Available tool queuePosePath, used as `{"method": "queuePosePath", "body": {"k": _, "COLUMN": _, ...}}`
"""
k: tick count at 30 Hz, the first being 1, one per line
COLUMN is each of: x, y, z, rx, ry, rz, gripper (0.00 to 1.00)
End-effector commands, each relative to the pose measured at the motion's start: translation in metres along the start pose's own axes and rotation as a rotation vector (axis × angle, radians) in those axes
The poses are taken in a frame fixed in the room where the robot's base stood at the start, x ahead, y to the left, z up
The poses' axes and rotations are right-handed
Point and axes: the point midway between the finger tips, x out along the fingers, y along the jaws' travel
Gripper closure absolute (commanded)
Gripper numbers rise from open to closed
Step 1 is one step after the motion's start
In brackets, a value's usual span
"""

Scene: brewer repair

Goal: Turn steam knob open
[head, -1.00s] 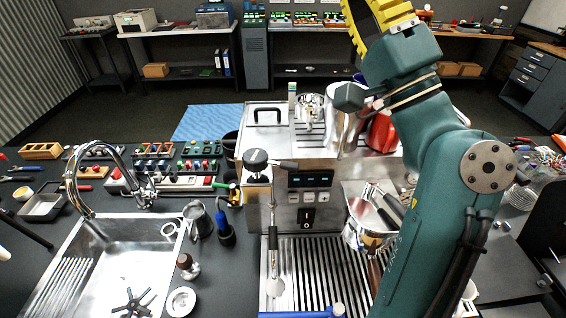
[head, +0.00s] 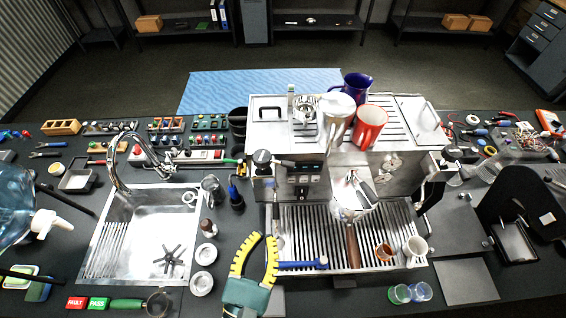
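The espresso machine (head: 340,185) stands in the middle of the counter. At its left front corner is a round black knob (head: 262,157), probably the steam knob, with a short dark lever beside it. A thin metal steam wand (head: 275,215) hangs below it. The knob's exact turn position cannot be made out. My gripper (head: 264,237) has yellow fingers and a teal body. It is in front of the machine's left side, well below the knob in the picture. Its fingers are apart with nothing visible between them. It touches neither knob nor wand.
A blue-handled tool (head: 302,265) lies at the drip tray's (head: 310,225) front edge, right beside my gripper. A portafilter (head: 351,235) and cups stand to the right. A small pitcher (head: 212,188), a blue-handled item (head: 236,198) and the sink (head: 150,235) are to the left.

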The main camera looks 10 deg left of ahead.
Motion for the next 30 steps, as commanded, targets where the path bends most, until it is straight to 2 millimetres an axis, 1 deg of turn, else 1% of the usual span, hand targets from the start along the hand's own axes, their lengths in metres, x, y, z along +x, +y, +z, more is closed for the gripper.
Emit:
{"method": "queuePosePath", "body": {"k": 1, "x": 0.005, "y": 0.001, "z": 0.003, "rx": 0.003, "ry": -0.004, "rz": -0.001, "gripper": 1.0}}
{"method": "queuePosePath", "body": {"k": 5, "x": 0.025, "y": -0.001, "z": 0.004, "rx": 0.001, "ry": -0.004, "rz": -0.006, "gripper": 1.0}}
{"method": "queuePosePath", "body": {"k": 15, "x": 0.101, "y": -0.001, "z": 0.004, "rx": 0.001, "ry": -0.005, "rz": -0.006, "gripper": 1.0}}
{"method": "queuePosePath", "body": {"k": 18, "x": 0.119, "y": -0.001, "z": 0.004, "rx": 0.001, "ry": -0.005, "rz": -0.004, "gripper": 1.0}}
{"method": "queuePosePath", "body": {"k": 21, "x": 0.132, "y": 0.0, "z": 0.002, "rx": 0.001, "ry": -0.004, "rz": -0.002, "gripper": 1.0}}
{"method": "queuePosePath", "body": {"k": 24, "x": 0.138, "y": 0.0, "z": 0.001, "rx": 0.001, "ry": -0.004, "rz": -0.002, "gripper": 1.0}}
{"method": "queuePosePath", "body": {"k": 30, "x": 0.14, "y": 0.0, "z": 0.0, "rx": 0.001, "ry": -0.003, "rz": -0.001, "gripper": 1.0}}
